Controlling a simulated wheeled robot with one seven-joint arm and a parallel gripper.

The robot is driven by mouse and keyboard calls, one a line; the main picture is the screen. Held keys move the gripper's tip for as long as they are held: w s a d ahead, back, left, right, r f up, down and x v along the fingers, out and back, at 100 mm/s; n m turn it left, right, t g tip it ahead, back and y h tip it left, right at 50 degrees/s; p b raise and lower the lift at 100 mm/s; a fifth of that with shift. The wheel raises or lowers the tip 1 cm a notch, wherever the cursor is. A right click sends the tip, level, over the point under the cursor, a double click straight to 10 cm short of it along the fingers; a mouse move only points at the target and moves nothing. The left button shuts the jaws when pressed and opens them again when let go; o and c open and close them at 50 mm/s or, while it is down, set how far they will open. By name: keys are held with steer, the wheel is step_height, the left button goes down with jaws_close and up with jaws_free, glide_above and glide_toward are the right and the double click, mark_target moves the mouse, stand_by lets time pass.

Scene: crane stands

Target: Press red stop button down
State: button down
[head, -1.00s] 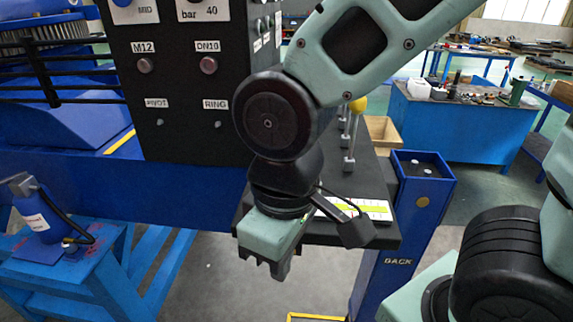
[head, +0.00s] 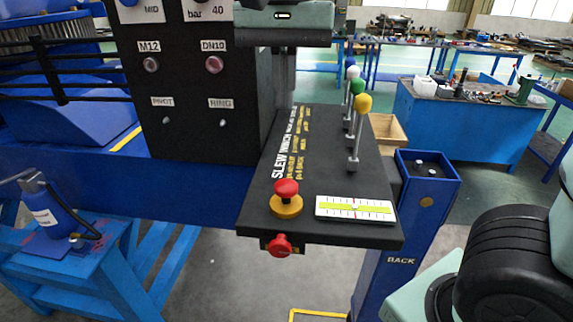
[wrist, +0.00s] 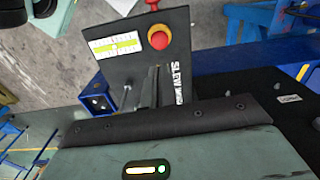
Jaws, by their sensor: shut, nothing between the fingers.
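The red stop button (head: 286,188) is a mushroom head on a yellow round base, on top of the black control console (head: 325,225) near its front edge. In the wrist view the red button (wrist: 159,38) shows from above, uncovered, inside its yellow ring. My gripper (head: 285,88) points down over the rear of the console, behind the button and apart from it. Its fingers are shut and empty; they also show in the wrist view (wrist: 153,78), below the button in the picture. Their exact height above the console is hard to tell.
A second red knob (head: 279,245) sticks out of the console's front face. A level gauge (head: 355,208) lies right of the button. Upright levers with coloured balls (head: 363,103) stand along the right side. A black switch panel (head: 187,95) rises at the left. Space above the button is clear.

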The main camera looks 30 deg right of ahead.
mark_target(287, 183)
steer(key=shift+w+d+r, duration=0.1)
steer(key=shift+d+r, duration=0.1)
steer(key=shift+r, duration=0.15)
steer(key=shift+f, duration=0.1)
step_height(287, 183, down, 14)
steer(key=p, duration=0.3)
steer(key=shift+r, duration=0.25)
steer(key=shift+f, duration=0.2)
